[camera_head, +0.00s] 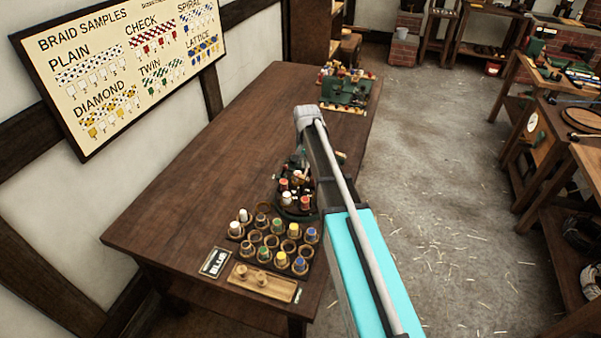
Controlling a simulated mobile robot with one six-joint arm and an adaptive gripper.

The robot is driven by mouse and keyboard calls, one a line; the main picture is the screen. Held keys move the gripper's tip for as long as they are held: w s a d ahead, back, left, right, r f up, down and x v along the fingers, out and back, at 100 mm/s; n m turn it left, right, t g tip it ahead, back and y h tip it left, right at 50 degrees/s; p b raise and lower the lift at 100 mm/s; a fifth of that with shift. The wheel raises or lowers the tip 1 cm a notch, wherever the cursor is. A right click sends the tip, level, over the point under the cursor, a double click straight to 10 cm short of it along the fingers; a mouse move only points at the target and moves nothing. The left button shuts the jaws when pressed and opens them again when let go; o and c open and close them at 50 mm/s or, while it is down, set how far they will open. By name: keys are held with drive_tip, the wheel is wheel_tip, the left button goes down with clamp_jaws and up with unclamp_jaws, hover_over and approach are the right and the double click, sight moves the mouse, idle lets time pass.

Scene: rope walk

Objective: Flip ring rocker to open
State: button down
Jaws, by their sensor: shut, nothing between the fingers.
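A dark round braiding device (296,209) with several small bobbins stands on the wooden table, at its right edge. My arm passes in front of its right side. I cannot make out a ring rocker on it, nor whether one is open or closed. My arm reaches in from the bottom right, over the table's right edge, with its pale joint above and beyond the device. My gripper cannot be made out; it seems hidden behind the arm or lost among the dark parts above the device.
A rack (246,236) of round cups with coloured bobbins stands in front of the device. A green machine (344,91) stands at the table's far end. The table's (180,205) left side is clear.

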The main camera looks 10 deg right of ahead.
sight(306, 178)
drive_tip(key=shift+r+p, duration=1.35)
drive_tip(key=shift+r, duration=0.25)
drive_tip(key=s+a+n, duration=0.2)
drive_tip(key=s+n, duration=0.4)
drive_tip(key=s, duration=1.9)
drive_tip(key=shift+f, duration=0.25)
